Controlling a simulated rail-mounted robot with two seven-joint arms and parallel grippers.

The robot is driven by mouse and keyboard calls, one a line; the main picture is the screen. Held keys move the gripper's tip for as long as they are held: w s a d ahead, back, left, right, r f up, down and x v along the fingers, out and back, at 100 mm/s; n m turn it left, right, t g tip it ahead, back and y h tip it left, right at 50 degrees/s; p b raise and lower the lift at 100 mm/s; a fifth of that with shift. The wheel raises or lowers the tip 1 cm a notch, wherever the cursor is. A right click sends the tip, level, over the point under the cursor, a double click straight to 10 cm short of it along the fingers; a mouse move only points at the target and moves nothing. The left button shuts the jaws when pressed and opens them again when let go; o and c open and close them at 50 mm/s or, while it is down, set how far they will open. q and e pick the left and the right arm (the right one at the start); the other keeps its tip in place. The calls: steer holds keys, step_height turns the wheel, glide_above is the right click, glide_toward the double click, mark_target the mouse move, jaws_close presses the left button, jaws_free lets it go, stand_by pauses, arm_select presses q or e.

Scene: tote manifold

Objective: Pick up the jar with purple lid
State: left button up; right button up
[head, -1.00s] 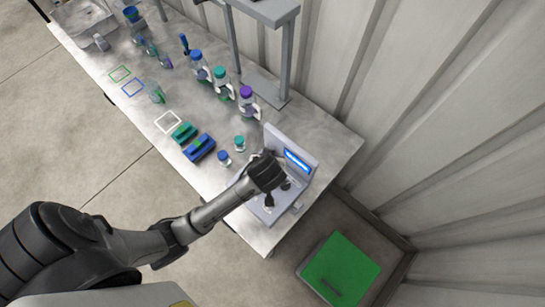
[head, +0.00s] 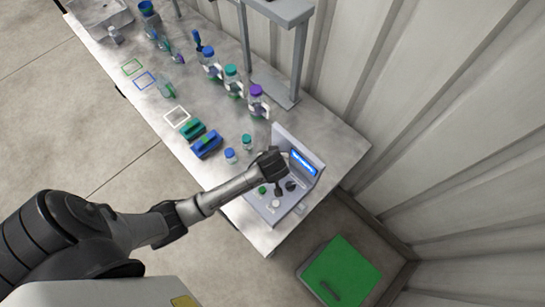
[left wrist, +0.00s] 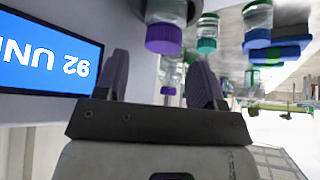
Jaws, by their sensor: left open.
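My right gripper is not in view.
The grey device (head: 290,140) has a blue-lit display beside the gripper. Small jars with teal (head: 246,141) and blue (head: 230,156) lids stand close by. A blue block (head: 206,146) and a shelf post (head: 296,70) are nearby. A green-topped bin (head: 342,272) is on the floor.

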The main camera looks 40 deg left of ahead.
arm_select(q)
steer(key=shift+x, duration=2.4)
steer(key=shift+s+f, duration=0.1)
steer(key=shift+s, duration=0.1)
steer(key=shift+c, duration=0.4)
steer(key=c, duration=0.6)
